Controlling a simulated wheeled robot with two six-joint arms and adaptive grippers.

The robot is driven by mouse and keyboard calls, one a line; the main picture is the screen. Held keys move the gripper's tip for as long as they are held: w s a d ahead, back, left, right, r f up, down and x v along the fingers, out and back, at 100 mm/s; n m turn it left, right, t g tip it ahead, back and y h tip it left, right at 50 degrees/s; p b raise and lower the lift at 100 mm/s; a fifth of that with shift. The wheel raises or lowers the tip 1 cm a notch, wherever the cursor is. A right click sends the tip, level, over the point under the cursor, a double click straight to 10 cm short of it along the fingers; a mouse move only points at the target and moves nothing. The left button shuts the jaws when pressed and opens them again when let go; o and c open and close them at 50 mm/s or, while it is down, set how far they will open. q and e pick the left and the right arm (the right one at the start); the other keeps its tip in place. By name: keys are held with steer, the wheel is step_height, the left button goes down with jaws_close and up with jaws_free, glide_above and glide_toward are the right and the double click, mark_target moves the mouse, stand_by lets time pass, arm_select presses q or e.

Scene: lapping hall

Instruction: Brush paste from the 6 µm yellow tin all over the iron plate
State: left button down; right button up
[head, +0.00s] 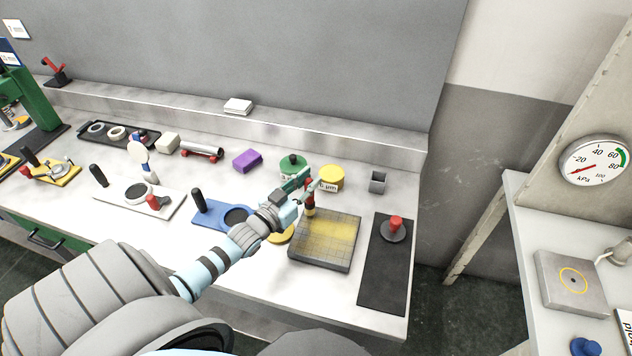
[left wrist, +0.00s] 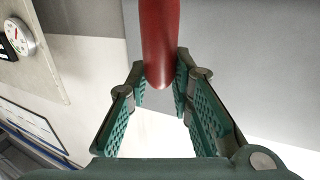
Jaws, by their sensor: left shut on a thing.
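The iron plate (head: 318,254) is a dark grooved square on the bench, with a yellow paste smear over its far and middle part. My left gripper (head: 303,186) is above the plate's far left corner, shut on the brush (head: 310,211). The brush's red handle (left wrist: 160,45) stands between the fingers in the left wrist view. Its tip is down at the plate's far edge; I cannot tell if it touches. The yellow tin (head: 332,173) marked 6 µm stands just behind the plate. My right gripper is not in view.
A green tin (head: 291,162) stands left of the yellow one, and a small grey open box (head: 377,182) right. A yellow disc (head: 285,236) lies partly hidden beside the plate. A black mat (head: 382,280) with a red-knobbed disc (head: 394,229) lies right.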

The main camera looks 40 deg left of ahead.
arm_select(q)
step_height(320, 180, up, 7)
steer(key=a+p, duration=0.1)
steer(key=p, duration=0.4)
steer(key=shift+s+a+f, duration=0.15)
steer(key=shift+s+a, duration=0.15)
steer(key=shift+a, duration=0.05)
stand_by(0.7)
